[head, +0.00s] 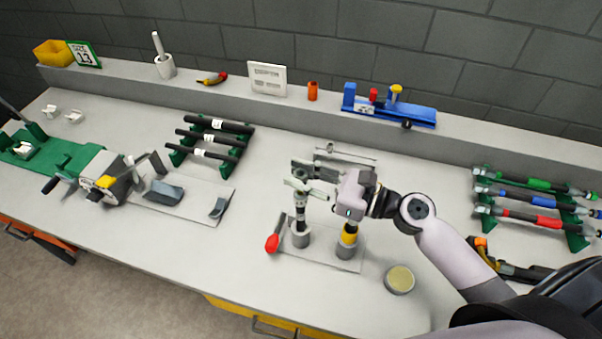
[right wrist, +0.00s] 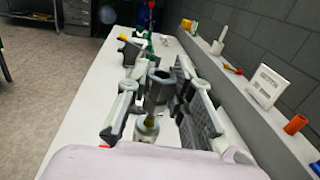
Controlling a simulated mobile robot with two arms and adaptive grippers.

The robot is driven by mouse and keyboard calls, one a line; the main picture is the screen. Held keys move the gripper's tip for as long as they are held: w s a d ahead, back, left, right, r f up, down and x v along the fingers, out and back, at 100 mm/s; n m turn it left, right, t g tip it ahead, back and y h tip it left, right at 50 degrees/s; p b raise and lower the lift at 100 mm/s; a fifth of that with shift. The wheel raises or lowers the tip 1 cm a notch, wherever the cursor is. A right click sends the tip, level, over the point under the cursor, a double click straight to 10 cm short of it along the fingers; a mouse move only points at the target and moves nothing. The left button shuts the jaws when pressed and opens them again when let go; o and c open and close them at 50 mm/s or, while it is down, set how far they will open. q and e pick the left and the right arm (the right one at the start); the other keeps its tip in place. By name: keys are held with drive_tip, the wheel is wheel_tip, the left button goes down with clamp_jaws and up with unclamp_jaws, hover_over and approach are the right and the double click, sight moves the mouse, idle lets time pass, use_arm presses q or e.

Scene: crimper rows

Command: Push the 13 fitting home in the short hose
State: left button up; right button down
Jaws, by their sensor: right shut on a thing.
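My right gripper (head: 301,181) reaches left over a small grey plate (head: 322,257) near the middle of the bench. It is shut on a dark grey metal fitting, the hollow-topped piece between the fingers in the right wrist view (right wrist: 160,90). Below the fingers in the head view, a short dark hose (head: 301,222) stands upright in a grey clamp (head: 300,237) with a red handle (head: 272,243). The fitting is over the hose top; how deep it sits cannot be told. The number 13 shows on a green sign (head: 84,55) on the shelf. My left gripper is not in view.
A round tin (head: 399,279) is nearby. Hose racks stand behind left (head: 210,142) and at right (head: 535,205). A green-based machine (head: 75,160) is at left. The shelf (head: 210,95) bounds the back.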

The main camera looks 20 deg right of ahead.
drive_tip(key=shift+f, duration=0.2)
drive_tip(key=c, duration=1.3)
unclamp_jaws()
drive_tip(key=shift+s+f, duration=0.1)
drive_tip(key=v, duration=1.1)
drive_tip(key=shift+s+d, duration=0.3)
